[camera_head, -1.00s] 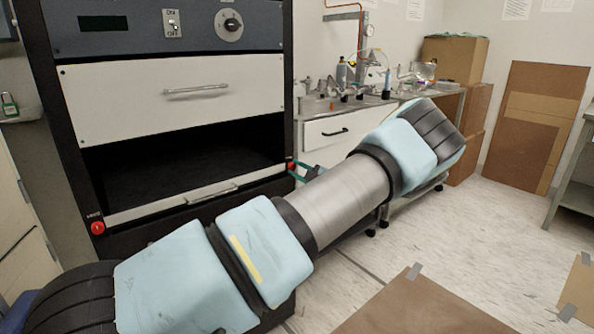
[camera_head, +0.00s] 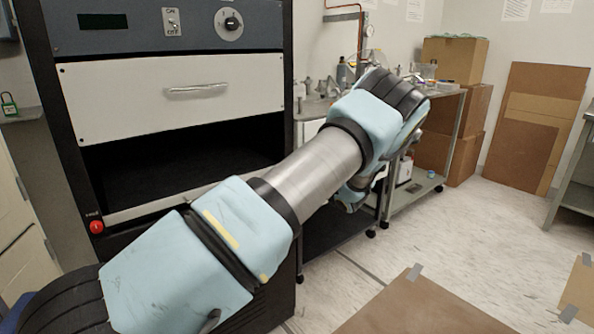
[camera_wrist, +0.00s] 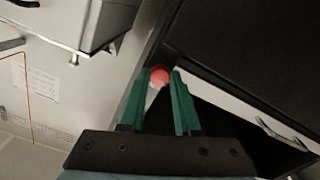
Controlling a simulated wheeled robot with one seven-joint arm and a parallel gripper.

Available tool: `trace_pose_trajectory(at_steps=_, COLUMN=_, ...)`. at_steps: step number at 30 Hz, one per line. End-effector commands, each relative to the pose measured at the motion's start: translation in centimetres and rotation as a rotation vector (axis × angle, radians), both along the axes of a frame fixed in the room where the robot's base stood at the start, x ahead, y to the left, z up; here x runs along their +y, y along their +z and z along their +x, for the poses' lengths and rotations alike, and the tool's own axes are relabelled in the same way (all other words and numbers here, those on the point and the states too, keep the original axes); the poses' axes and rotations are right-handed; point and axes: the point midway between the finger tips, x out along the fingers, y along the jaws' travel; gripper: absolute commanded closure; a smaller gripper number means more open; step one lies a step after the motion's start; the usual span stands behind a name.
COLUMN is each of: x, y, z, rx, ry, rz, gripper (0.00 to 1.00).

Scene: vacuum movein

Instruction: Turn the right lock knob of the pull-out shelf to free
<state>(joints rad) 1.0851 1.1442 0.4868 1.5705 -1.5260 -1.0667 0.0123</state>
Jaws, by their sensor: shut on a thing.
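In the wrist view, the red right lock knob (camera_wrist: 159,75) of the pull-out shelf sits between the green fingertips of my gripper (camera_wrist: 160,84). The fingers are shut on it. The shelf's pale front strip with its handle (camera_wrist: 280,132) runs to the right of the knob. In the head view my arm hides the gripper and the right knob. The left end of the shelf's front strip (camera_head: 135,210) shows, and the red left lock knob (camera_head: 96,226) is at the cabinet's left edge.
The black cabinet has a white drawer (camera_head: 170,92) with a handle above a dark open bay (camera_head: 180,155). A wheeled steel cart (camera_head: 420,185) stands right of the cabinet, partly behind my arm.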

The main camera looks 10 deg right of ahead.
Motion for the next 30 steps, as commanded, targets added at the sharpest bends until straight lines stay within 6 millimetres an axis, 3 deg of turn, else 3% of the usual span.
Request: trace_pose_trajectory(at_steps=30, x=0.01, y=0.14, z=-0.01, rx=0.375, ry=0.0, rz=0.791, gripper=1.0)
